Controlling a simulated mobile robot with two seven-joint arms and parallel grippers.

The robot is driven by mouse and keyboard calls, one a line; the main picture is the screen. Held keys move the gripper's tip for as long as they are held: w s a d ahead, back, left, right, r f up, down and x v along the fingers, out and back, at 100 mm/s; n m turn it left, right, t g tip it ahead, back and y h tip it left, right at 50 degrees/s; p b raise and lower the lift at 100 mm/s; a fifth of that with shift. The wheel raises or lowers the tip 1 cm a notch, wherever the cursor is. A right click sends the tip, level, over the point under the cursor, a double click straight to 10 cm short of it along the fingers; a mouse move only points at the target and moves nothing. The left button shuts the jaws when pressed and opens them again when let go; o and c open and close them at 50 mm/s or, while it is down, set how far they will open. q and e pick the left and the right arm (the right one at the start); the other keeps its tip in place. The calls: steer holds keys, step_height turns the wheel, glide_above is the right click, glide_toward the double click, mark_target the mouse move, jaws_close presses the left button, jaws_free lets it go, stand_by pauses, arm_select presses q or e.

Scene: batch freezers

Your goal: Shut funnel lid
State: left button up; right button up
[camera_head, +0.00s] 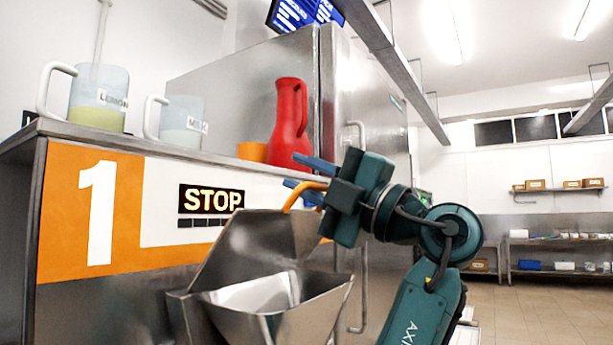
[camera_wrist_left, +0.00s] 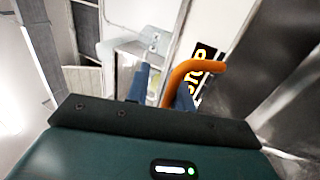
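The steel funnel (camera_head: 285,305) on the machine front is open at the top. Its steel lid (camera_head: 245,243) stands raised and leans back toward the machine. The orange lid handle (camera_head: 305,188) curves out from the lid's upper edge; it also shows in the left wrist view (camera_wrist_left: 192,68). My left gripper (camera_head: 306,176) is at the handle with its blue fingers apart. In the left wrist view the handle's lower part appears between the fingertips (camera_wrist_left: 162,88), nearer the right finger. Contact is not clear. My right gripper is not in view.
The freezer counter above the funnel holds a red jug (camera_head: 288,125), an orange cup (camera_head: 252,151) and two clear pitchers (camera_head: 98,98) (camera_head: 181,120). A STOP display (camera_head: 211,199) is on the front panel. Open floor (camera_head: 550,310) and shelves (camera_head: 560,255) are at the right.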

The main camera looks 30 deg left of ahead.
arm_select(q)
steer(key=shift+o, duration=0.6)
steer(key=shift+d, duration=0.1)
steer(key=b+v, duration=0.1)
steer(key=v, duration=1.2)
steer(key=shift+b, duration=0.35)
steer(key=shift+r, duration=0.1)
